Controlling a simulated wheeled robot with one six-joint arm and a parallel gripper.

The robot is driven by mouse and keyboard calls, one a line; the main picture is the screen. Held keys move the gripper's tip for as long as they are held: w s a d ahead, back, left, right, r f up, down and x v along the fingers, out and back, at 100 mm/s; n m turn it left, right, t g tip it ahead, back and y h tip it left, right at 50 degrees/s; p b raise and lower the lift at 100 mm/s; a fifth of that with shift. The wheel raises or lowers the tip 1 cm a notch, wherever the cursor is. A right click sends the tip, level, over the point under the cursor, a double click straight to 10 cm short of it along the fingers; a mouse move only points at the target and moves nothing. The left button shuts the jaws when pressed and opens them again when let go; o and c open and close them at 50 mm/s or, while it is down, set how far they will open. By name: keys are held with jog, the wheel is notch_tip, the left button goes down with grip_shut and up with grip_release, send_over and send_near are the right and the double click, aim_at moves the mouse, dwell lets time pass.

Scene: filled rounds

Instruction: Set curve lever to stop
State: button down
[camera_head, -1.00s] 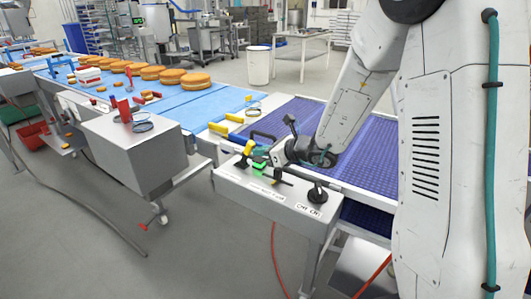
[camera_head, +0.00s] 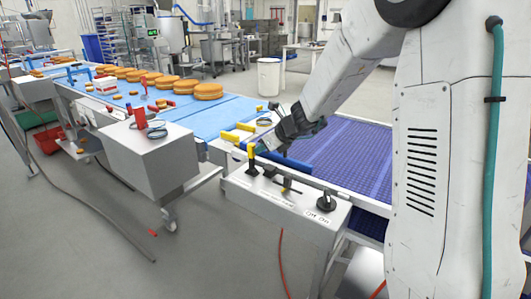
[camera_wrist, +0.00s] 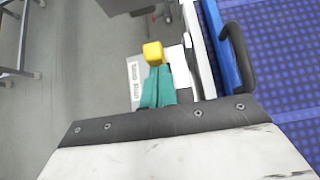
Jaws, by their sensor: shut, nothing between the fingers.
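A lever with a yellow grip (camera_head: 250,152) and a black base stands at the left end of a grey control box (camera_head: 290,212). It looks roughly upright. The wrist view shows its yellow end (camera_wrist: 153,53) just ahead of my teal fingertips (camera_wrist: 158,72). My gripper (camera_head: 262,148) is shut and empty, beside the yellow grip; I cannot tell whether they touch. A white label (camera_wrist: 134,83) lies beside the lever, its small print hard to read. Which lever is the curve lever I cannot read.
A small black lever (camera_head: 287,186) and a black knob (camera_head: 326,203) sit further right on the box. A purple conveyor belt (camera_head: 350,155) and its dark handle (camera_wrist: 240,55) lie close behind. A second grey box (camera_head: 150,158) stands left.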

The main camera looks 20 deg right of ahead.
jog(key=shift+w+a+r, duration=0.25)
jog(key=shift+w+a, duration=0.4)
jog(key=shift+w, duration=0.25)
jog(key=shift+w+a+r, duration=0.1)
jog(key=shift+w+a, duration=0.25)
jog(key=shift+w, duration=0.25)
jog(key=shift+w+a, duration=0.35)
jog(key=shift+w, duration=0.4)
jog(key=shift+a+r, duration=0.15)
jog(key=shift+a, duration=0.1)
jog(key=shift+s+d+r, duration=0.1)
jog(key=shift+s+d, duration=0.1)
jog(key=shift+d, duration=0.1)
jog(key=s+d, duration=0.1)
jog(key=s+d+r, duration=0.1)
jog(key=shift+s+r, duration=0.15)
jog(key=shift+s, duration=0.2)
jog(key=s+d+r, duration=0.1)
jog(key=s+r, duration=0.2)
jog(key=r, duration=0.6)
jog(key=shift+s+d, duration=0.2)
jog(key=shift+d, duration=0.1)
